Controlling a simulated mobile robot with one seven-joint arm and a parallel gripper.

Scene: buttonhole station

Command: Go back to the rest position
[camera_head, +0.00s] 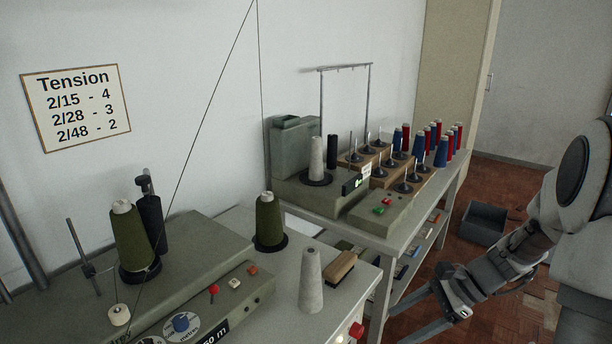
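My gripper (397,324) hangs low at the lower right, in front of the shelf table and above the brick-patterned floor. Its two fingers stand apart with nothing visible between them. My arm comes down to it from the right edge. The fingertips lie close to the lower edge of the picture, and their distance from the table leg cannot be told.
A green cone (269,221), a grey cone (311,281) and a wooden brush (341,267) stand or lie on the near table. Red and blue spools (441,151) stand on the far table. A dark crate (483,223) sits on the floor.

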